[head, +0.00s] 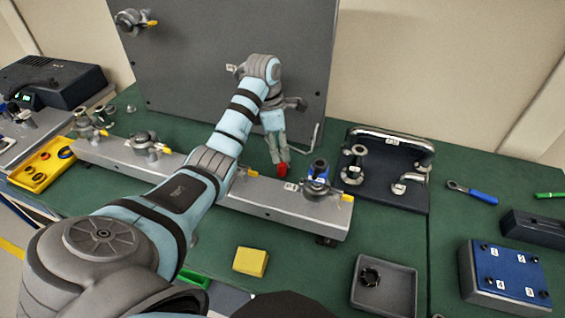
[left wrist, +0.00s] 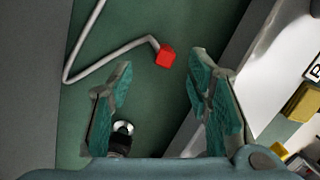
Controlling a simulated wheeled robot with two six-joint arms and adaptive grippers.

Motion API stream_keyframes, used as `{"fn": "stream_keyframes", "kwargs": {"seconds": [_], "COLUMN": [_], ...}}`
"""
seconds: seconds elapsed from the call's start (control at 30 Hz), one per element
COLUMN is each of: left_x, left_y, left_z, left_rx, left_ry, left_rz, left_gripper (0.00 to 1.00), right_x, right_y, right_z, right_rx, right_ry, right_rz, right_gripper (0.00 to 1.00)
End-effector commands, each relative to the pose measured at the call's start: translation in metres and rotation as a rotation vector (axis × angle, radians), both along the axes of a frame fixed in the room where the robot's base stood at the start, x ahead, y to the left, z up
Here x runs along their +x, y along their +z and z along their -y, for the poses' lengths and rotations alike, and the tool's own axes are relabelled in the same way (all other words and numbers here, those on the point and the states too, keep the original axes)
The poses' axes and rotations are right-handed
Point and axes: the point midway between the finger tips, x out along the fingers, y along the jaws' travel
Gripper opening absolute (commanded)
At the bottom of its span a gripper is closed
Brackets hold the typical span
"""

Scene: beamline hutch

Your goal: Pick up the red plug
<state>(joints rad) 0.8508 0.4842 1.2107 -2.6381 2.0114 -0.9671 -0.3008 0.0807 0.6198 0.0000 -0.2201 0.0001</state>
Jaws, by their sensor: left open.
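The red plug (head: 282,171) shows just below my left gripper's fingertips, behind the long grey rail. In the left wrist view the red plug (left wrist: 166,56) is a small red block at the end of a bent grey tube, over the green surface. My left gripper (head: 279,154) points down and is open. In the left wrist view its two teal-padded fingers (left wrist: 161,82) stand apart, with the plug beyond their tips and roughly between them. I see no contact with the plug. My right gripper is not in view.
The grey rail (head: 290,207) with valve fittings runs close in front of the plug. A blue-topped fitting (head: 318,172) stands to its right. A dark upright panel (head: 230,50) rises behind. A yellow block (head: 251,262) and a grey tray (head: 384,261) lie nearer the front.

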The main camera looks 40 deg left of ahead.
Motion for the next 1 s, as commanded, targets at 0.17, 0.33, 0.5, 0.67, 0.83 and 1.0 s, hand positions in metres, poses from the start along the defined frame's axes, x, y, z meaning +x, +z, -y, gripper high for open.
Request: {"fn": "stream_keyframes", "kwargs": {"seconds": [0.17,0.33,0.5,0.67,0.83,1.0], "left_x": [0.001,-0.004,-0.002,-0.002,-0.002,-0.002], "left_y": [-0.027,-0.054,-0.068,-0.067,-0.067,-0.067], "left_z": [0.002,0.005,0.007,0.007,0.007,0.007], "left_rx": [0.0,-0.001,-0.001,-0.001,-0.001,-0.001], "left_ry": [0.0,0.0,0.0,0.0,0.0,0.0], "left_rz": [0.001,-0.003,0.0,0.001,0.001,0.001], "left_gripper": [0.45,0.45,0.45,0.39,0.12,0.0], "right_x": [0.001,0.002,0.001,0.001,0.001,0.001], "right_y": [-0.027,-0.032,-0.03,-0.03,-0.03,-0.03], "right_z": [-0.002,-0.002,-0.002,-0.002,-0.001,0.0], "right_rx": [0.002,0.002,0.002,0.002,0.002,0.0], "right_ry": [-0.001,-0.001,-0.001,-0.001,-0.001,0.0], "right_rz": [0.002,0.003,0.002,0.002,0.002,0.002], "right_gripper": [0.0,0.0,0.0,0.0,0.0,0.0]}}
